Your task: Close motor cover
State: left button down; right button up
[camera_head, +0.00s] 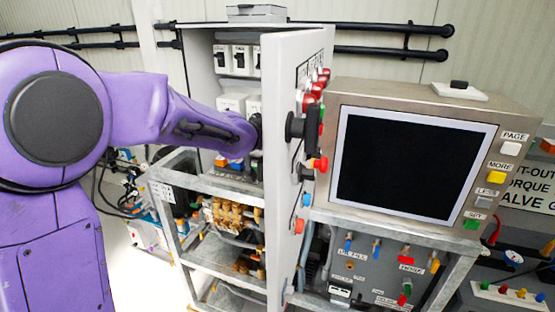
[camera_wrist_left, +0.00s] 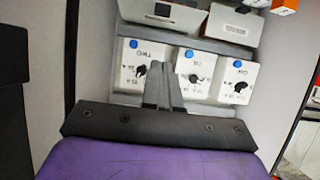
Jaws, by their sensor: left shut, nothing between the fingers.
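The motor cover appears to be the tall grey door (camera_head: 281,130) of the grey cabinet (camera_head: 205,55). It stands open, its edge toward me, with buttons and a black knob on its right face. My left arm reaches in from the left, and its wrist is beside the door's left, inner face. The left fingers are hidden in the head view. In the left wrist view my left gripper (camera_wrist_left: 164,72) is shut and empty, in front of white switch boxes (camera_wrist_left: 188,75). I cannot tell whether it touches the door. My right gripper is not in view.
A steel-framed monitor console (camera_head: 410,165) stands close to the door's right, with labelled buttons. Below is a valve panel (camera_head: 380,270). A metal rack (camera_head: 215,250) with brass fittings is under the cabinet. Black pipes (camera_head: 390,30) run along the back wall.

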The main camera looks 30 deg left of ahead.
pick_arm(q)
jog(key=w+a+f, duration=0.1)
jog(key=w+f, duration=0.6)
jog(key=w, duration=0.1)
jog(key=shift+a+f, duration=0.25)
jog(key=shift+a, duration=0.1)
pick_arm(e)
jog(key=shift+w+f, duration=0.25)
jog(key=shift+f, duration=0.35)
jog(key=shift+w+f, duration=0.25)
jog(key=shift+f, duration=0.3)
